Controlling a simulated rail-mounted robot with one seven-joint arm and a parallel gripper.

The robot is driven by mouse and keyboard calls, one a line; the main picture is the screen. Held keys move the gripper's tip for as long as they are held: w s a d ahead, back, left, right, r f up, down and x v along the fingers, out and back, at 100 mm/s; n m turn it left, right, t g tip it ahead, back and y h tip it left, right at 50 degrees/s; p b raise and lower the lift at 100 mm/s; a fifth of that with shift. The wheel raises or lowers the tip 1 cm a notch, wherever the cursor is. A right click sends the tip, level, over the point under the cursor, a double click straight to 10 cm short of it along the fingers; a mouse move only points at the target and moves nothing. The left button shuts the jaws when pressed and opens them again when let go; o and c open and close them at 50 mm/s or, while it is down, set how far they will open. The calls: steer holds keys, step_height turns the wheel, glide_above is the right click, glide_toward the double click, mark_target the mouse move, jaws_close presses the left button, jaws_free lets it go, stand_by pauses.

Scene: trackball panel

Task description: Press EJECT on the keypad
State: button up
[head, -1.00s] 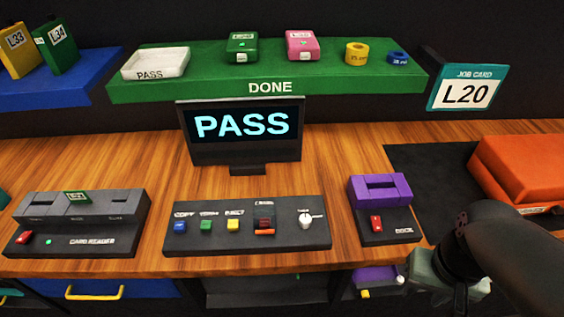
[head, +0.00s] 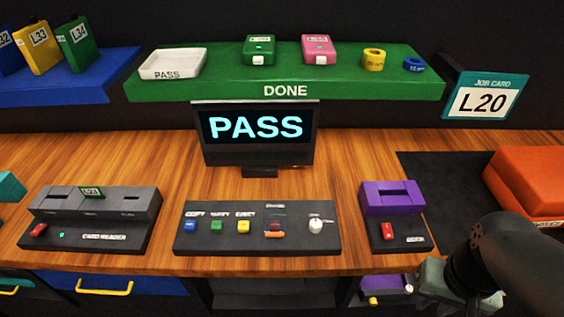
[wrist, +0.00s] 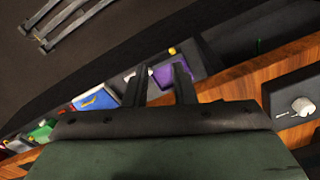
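The dark keypad (head: 257,246) lies on the wooden counter below the screen. It carries a blue COPY button (head: 190,226), a green VERIFY button (head: 217,226) and a yellow EJECT button (head: 243,227), then a red-orange switch (head: 274,226) and a white knob (head: 316,226). My gripper is at the lower right of the head view, well to the right of the keypad and apart from it; its fingers cannot be made out there. In the wrist view, the two dark fingers of my gripper (wrist: 160,85) stand apart with nothing between them. The EJECT button is not seen there.
A screen (head: 259,160) reading PASS stands behind the keypad. A card reader (head: 92,222) is at left. A purple-topped dock (head: 392,230) stands between keypad and my arm. An orange box (head: 528,183) is at right. A green DONE shelf (head: 286,92) hangs above.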

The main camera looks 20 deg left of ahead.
jaws_close()
stand_by(1.5)
